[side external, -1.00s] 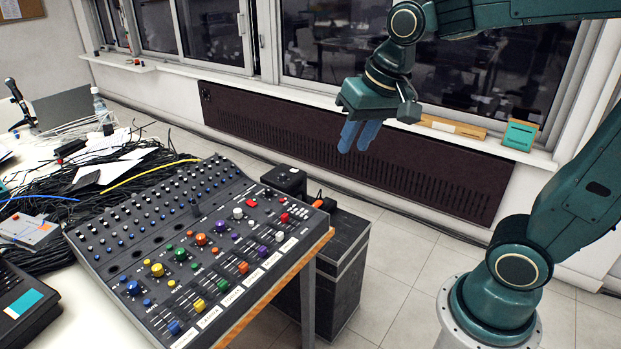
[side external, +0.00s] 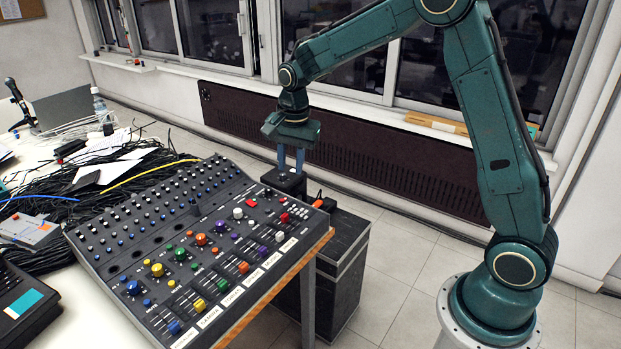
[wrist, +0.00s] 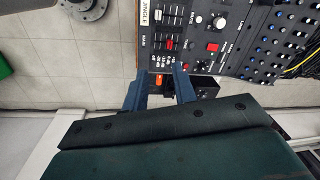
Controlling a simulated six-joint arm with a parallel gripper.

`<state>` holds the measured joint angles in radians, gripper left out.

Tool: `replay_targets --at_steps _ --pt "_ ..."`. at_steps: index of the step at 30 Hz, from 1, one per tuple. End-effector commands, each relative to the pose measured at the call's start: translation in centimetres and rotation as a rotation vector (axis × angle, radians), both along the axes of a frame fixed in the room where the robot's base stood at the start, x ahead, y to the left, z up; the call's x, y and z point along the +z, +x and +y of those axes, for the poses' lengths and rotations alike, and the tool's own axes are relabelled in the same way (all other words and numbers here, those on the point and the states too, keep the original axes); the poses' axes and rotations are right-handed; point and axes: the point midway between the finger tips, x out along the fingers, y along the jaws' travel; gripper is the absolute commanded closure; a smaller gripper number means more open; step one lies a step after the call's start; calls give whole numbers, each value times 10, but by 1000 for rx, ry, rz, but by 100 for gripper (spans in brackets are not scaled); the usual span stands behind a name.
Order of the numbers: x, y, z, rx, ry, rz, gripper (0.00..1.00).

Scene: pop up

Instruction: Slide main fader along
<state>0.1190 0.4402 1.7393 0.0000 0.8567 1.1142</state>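The mixing console (side external: 130,235) lies tilted on the table, with rows of coloured knobs and faders. The main section, with red fader caps (side external: 286,217), is at its right end. In the wrist view, red caps (wrist: 170,44) sit beside the MAIN lettering, just beyond my fingertips. My gripper (side external: 291,170) points down with its two blue fingers apart and empty. In the side view it hangs above and behind the console's right end. In the wrist view, my gripper (wrist: 160,76) shows a clear gap between the fingers, and nothing touches them.
A black box (side external: 283,181) and an orange item (side external: 318,202) are close behind the console's right end, on a dark case (side external: 340,255). Tangled cables (side external: 50,185) cover the table at left. A dark radiator (side external: 380,165) runs along the wall. Floor at right is open.

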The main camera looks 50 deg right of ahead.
Motion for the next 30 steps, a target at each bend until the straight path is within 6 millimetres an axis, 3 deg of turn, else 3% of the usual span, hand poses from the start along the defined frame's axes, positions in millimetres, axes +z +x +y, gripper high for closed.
replay_targets --at_steps 6,13,18,30 --pt "-53 28 -12 -166 19 55 73" --pt "-95 45 -21 -296 28 92 73" --pt "-107 49 -23 -336 30 101 73" --pt "-113 49 -23 -339 30 103 73"
